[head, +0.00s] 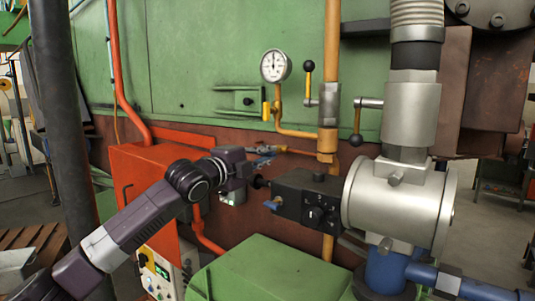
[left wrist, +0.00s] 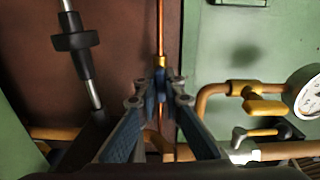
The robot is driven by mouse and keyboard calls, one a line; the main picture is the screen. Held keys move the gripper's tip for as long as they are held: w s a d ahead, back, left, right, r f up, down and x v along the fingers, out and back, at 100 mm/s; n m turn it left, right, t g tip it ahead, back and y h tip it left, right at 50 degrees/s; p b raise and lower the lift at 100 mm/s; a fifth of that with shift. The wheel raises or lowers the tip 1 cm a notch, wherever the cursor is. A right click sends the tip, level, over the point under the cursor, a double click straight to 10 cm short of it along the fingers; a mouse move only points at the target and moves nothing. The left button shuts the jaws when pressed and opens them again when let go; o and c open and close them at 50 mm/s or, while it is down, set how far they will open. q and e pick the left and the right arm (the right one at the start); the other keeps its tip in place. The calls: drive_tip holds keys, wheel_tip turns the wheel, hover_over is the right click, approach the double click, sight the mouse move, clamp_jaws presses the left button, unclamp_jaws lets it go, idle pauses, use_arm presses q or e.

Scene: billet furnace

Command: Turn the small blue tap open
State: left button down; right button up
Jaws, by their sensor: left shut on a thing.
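The small blue tap (left wrist: 160,82) sits on a thin copper pipe line, just before a brass fitting (left wrist: 160,62). In the left wrist view it is between the tips of my left gripper (left wrist: 159,92), mostly covered by the fingers. In the head view my left gripper (head: 264,153) reaches in from the left to this pipe, above the black box. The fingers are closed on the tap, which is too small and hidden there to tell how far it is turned. My right gripper is not in view.
A pressure gauge (head: 275,66) and a yellow lever (head: 266,110) are above the gripper. An orange cabinet (head: 140,170) stands left.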

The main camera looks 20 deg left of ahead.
use_arm(q)
drive_tip(key=n+p, duration=0.3)
drive_tip(key=shift+r+n, duration=0.15)
drive_tip(key=shift+n, duration=0.25)
drive_tip(key=n+p, duration=0.2)
drive_tip(key=n, duration=0.2)
drive_tip(key=shift+n, duration=0.3)
drive_tip(key=n+p, duration=0.3)
drive_tip(key=n, duration=0.2)
drive_tip(key=shift+n+p, duration=0.65)
drive_tip(key=shift+n, duration=1.35)
drive_tip(key=c, duration=2)
unclamp_jaws()
drive_tip(key=shift+w, duration=0.1)
drive_tip(key=shift+c, duration=0.2)
